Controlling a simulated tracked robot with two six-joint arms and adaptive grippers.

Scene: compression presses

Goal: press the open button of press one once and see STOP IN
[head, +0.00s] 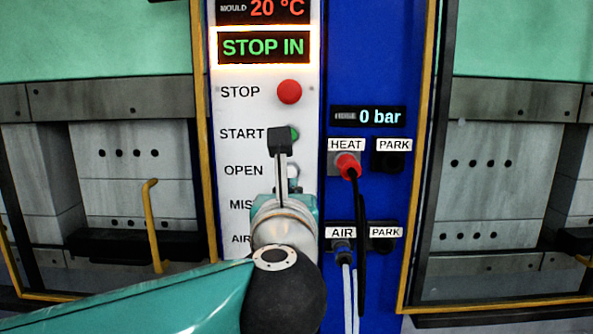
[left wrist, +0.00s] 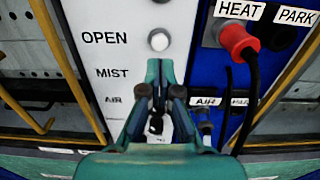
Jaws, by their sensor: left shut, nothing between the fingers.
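The control panel (head: 240,190) of the press stands in front of me. Its display (head: 263,47) reads STOP IN in green letters. The white open button (left wrist: 158,40) shows whole in the left wrist view, right of the word OPEN. The left gripper, also in the left wrist view (left wrist: 160,72), is shut and empty. Its tips appear just below the open button in that view, not over it. My right gripper is not in view.
The red stop button (head: 289,92) and the partly hidden green start button (head: 294,132) sit above. A red plug (head: 347,165) with a black cable is in the HEAT socket at right. Yellow-framed press openings (head: 430,150) flank the panel.

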